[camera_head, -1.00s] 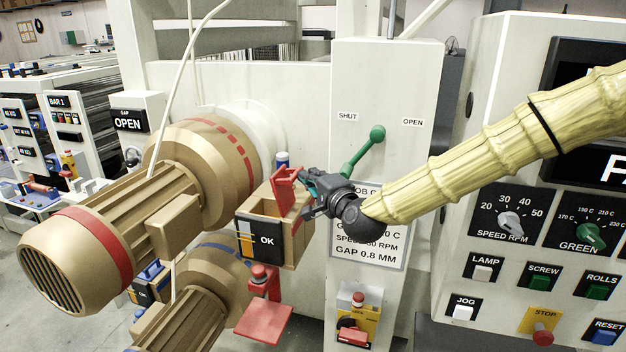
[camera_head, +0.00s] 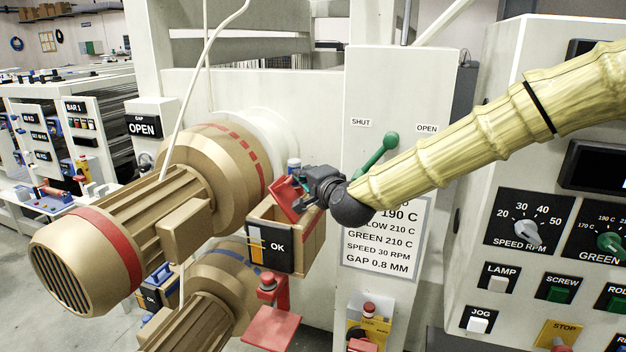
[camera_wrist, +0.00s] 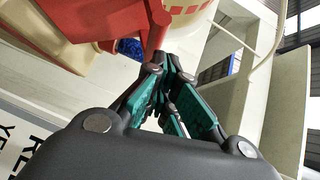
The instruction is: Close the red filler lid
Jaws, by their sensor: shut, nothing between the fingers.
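The red filler lid (camera_head: 287,200) is tilted partway over the tan filler box (camera_head: 312,235), whose front carries a black "OK" label. The box's interior still shows beneath the lid. My gripper (camera_head: 307,187) is shut and empty, right behind the lid's upper edge in the head view. In the wrist view, the red lid (camera_wrist: 105,22) fills the upper left, and my closed fingers (camera_wrist: 165,60) are at its edge. They look to be touching it, but exact contact is hard to tell.
A large tan motor with a red band (camera_head: 105,245) lies left of the box. A red bracket (camera_head: 270,325) sits below. A green-knobbed lever (camera_head: 378,152) stands close behind my arm. The control panel (camera_head: 530,260) is at right.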

